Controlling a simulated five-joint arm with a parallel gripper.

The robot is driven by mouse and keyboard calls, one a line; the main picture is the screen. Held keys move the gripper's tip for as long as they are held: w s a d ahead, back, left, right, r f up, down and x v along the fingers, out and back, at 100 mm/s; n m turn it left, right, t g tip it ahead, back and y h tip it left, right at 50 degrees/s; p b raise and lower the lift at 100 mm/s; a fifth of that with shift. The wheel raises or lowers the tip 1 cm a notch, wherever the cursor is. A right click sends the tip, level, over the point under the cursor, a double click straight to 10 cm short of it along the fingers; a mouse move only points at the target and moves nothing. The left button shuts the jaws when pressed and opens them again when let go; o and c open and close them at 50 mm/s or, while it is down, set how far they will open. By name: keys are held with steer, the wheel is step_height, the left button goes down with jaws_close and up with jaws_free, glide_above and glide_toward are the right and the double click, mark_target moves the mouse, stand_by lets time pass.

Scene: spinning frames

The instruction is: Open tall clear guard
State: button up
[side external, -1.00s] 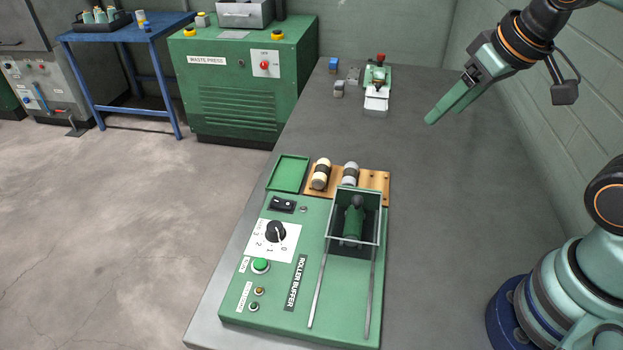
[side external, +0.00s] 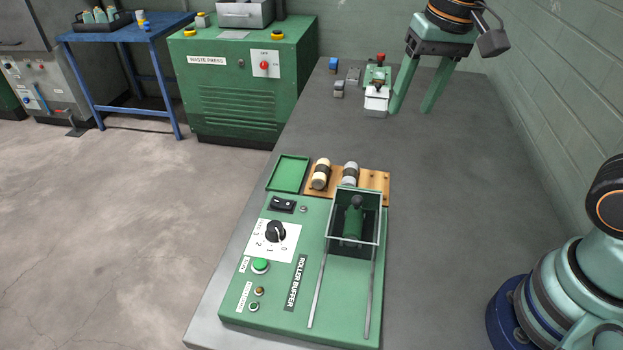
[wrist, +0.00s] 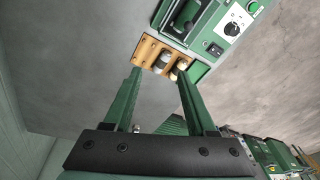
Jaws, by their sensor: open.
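The tall clear guard (side external: 331,212) is a see-through box with a pale frame on the green roller buffer (side external: 285,318). It stands around a dark green part (side external: 353,220) at the upper end of two thin rails. Whether it counts as open or shut is not plain. My gripper (side external: 410,110) is open and empty, pointing down over the back of the bench, well beyond the guard and apart from it. In the wrist view, the guard area (wrist: 186,16) is at the top, beyond the fingertips (wrist: 160,75); the clear panels are hard to make out there.
A wooden rack (side external: 374,182) with two rollers and a green tray (side external: 289,173) lie behind the buffer. A small green device (side external: 377,78) stands close beside my left finger. The grey bench (side external: 450,200) is clear to the right of the buffer.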

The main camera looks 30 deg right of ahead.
steer(key=w+a+f+m+g, duration=0.2)
steer(key=w+a+m+g, duration=0.1)
steer(key=a, duration=0.2)
steer(key=m+g+h, duration=0.2)
steer(key=m, duration=0.2)
glide_toward(355, 198)
steer(key=x, duration=0.8)
steer(key=shift+d+f, duration=0.15)
steer(key=shift+f, duration=0.05)
jaws_close()
stand_by(0.9)
